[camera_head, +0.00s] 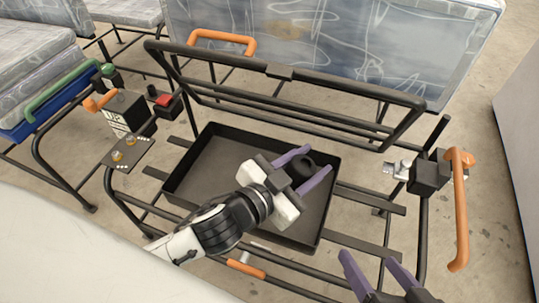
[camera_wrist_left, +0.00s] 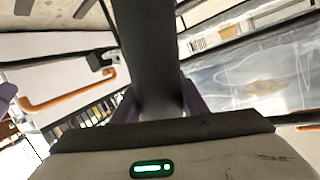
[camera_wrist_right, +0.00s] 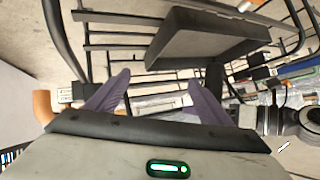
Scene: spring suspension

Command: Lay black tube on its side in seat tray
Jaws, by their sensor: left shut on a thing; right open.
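The black tube (camera_head: 303,167) is between the purple fingers of my left gripper (camera_head: 308,172). In the head view its round open end faces up toward the camera, so it looks roughly upright. The left wrist view shows the tube (camera_wrist_left: 147,55) running away between the fingers. My left gripper is shut on it over the right part of the black seat tray (camera_head: 190,187). I cannot tell whether the tube's lower end touches the tray floor. My right gripper (camera_head: 382,272) is open and empty, in front and right of the tray.
A black tubular frame (camera_head: 290,73) rises behind the tray. An orange handle (camera_head: 460,210) and black bracket stand at the right. A box and a plate with small parts (camera_head: 125,152) are at the left. The tray's left part is empty.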

